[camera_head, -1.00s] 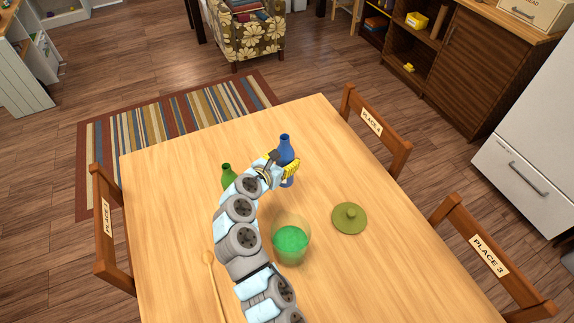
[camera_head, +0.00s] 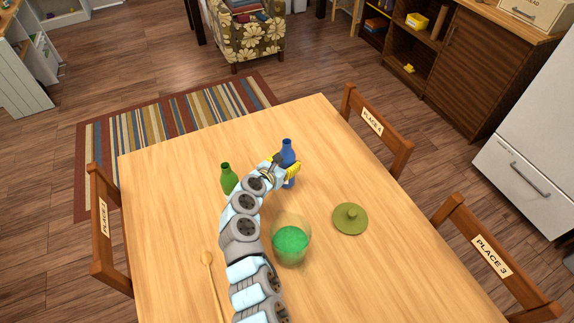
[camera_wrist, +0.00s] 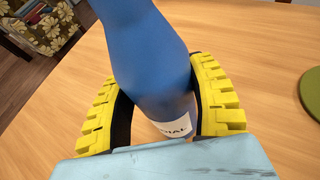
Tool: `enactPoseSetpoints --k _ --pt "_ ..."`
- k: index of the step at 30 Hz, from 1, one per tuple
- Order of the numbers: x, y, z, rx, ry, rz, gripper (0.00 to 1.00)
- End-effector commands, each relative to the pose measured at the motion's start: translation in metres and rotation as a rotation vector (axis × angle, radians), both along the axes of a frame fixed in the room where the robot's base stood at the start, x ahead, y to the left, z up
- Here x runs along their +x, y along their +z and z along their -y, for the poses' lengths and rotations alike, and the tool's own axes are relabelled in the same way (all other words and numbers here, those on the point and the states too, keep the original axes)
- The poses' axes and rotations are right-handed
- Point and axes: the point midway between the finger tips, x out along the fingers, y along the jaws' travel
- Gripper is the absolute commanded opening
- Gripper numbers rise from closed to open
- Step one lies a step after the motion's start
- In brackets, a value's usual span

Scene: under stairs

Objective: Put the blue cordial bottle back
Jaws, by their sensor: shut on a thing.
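The blue cordial bottle (camera_head: 288,150) is upright at the far part of the wooden table in the head view. My gripper (camera_head: 283,172) is shut around its body. In the wrist view the blue bottle (camera_wrist: 145,55) stands between the yellow-padded fingers of my gripper (camera_wrist: 163,108), with a white label partly visible low on it.
A green bottle (camera_head: 228,178) stands left of my arm. A clear bowl of green liquid (camera_head: 291,243) is right of my arm, with a green lid (camera_head: 350,218) beside it. A wooden spoon (camera_head: 213,280) lies at left. Chairs flank the table (camera_head: 400,285).

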Motion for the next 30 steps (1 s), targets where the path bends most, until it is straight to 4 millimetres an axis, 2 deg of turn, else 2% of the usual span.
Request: enactPoseSetpoints --k 1,3,14,15,17,18,30 --pt "-0.0002 -0.0092 0.0001 -0.001 -0.001 -0.002 0.17" --pt "-0.0003 -0.0133 0.0003 -0.001 -0.001 -0.001 0.17" --pt "-0.0003 -0.0156 0.0007 -0.001 -0.002 0.000 0.17" --pt "-0.0004 -0.0160 0.0008 -0.001 -0.002 0.000 0.64" --pt "-0.0003 -0.0156 0.0007 -0.001 -0.002 0.000 0.81" --pt "-0.0003 -0.0155 0.0008 -0.001 -0.002 0.000 0.84" --pt "-0.0010 -0.0115 -0.0004 -0.001 0.000 0.002 0.84"
